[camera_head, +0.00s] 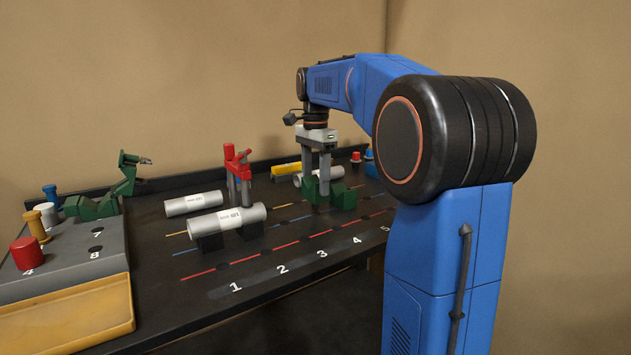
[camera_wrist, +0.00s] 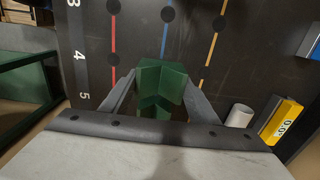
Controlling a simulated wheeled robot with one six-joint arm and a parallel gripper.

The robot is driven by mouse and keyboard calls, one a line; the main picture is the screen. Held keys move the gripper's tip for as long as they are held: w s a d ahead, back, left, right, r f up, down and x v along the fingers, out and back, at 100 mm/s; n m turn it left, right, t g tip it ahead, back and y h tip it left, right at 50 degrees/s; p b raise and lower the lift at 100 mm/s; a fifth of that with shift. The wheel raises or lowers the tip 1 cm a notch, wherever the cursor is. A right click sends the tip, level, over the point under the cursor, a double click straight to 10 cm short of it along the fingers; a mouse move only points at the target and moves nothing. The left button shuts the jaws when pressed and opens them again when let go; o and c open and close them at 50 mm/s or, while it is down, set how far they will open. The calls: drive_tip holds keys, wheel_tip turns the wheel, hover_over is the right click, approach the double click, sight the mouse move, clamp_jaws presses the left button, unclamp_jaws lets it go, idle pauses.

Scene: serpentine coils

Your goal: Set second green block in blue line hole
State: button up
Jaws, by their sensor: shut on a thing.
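My gripper (camera_head: 318,178) points down, shut on a green block (camera_head: 345,198) with a V-shaped notch. The wrist view shows the green block (camera_wrist: 162,75) between both fingers. The block is low over the black table, around columns 3 to 4; I cannot tell whether it touches the table. The blue line (camera_wrist: 165,45) runs up from the block's far edge in the wrist view, with a dark hole (camera_wrist: 168,14) in it. The block covers the part of the line beneath it. Another green piece (camera_head: 95,207) with a jointed arm sits on the grey stand at left.
A silver cylinder (camera_head: 228,220) rests on black supports left of my gripper, with a red clamp (camera_head: 238,175) behind it. Another cylinder (camera_head: 193,203) lies farther back. A yellow device (camera_wrist: 282,122) and a cylinder (camera_wrist: 240,116) are close by. The red line (camera_wrist: 113,35) side looks clear.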

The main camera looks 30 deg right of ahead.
sight(316, 195)
drive_tip(key=shift+f, duration=2.3)
idle(0.4)
drive_tip(key=o, duration=1.8)
wheel_tip(316, 195, up, 17)
drive_tip(key=shift+r, duration=0.2)
